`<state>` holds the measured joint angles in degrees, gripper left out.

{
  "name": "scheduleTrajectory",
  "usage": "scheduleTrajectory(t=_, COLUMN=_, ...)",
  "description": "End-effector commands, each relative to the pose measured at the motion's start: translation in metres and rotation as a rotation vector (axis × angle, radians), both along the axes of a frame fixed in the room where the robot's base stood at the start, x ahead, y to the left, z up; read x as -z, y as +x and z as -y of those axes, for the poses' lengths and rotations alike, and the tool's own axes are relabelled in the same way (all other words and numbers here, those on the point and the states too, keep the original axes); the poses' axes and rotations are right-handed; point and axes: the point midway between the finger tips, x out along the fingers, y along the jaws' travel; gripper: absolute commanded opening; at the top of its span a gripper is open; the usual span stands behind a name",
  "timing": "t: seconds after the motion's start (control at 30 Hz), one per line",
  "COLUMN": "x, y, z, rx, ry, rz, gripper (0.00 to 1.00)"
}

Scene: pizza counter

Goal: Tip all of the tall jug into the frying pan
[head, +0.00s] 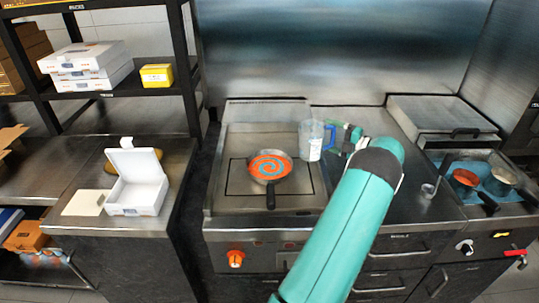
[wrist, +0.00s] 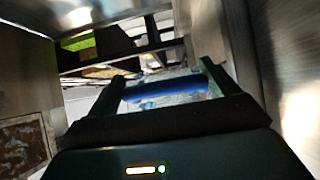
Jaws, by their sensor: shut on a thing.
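The tall jug (head: 311,140) is clear with a blue handle and stands upright, to the right of the frying pan. My gripper (head: 336,138) is at its right side, shut on the blue handle. In the wrist view the blue handle (wrist: 165,91) lies between the two dark fingers of my gripper (wrist: 165,88), with the clear jug wall behind it. The frying pan (head: 270,181) sits on the cooktop with its dark handle toward me. Its inside shows an orange and blue spiral.
The steel cooktop (head: 222,195) has bare room around the pan. A small clear cup (head: 428,190) stands on the right counter. Pans sit in the blue basin (head: 497,187) at far right. An open white box (head: 140,196) is on the left counter, below a shelf (head: 115,90).

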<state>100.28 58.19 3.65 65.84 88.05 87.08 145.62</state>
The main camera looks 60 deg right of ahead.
Motion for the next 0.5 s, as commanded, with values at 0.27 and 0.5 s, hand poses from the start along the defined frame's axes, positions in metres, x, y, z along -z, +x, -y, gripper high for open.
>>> scheduleTrajectory(t=0.27, x=0.0006, y=-0.0006, z=0.0007, rx=0.001, ry=0.007, rz=0.010, gripper=0.54)
scheduleTrajectory(t=0.5, x=-0.0087, y=-0.0007, z=0.0007, rx=0.001, ry=0.005, rz=0.009, gripper=0.54)
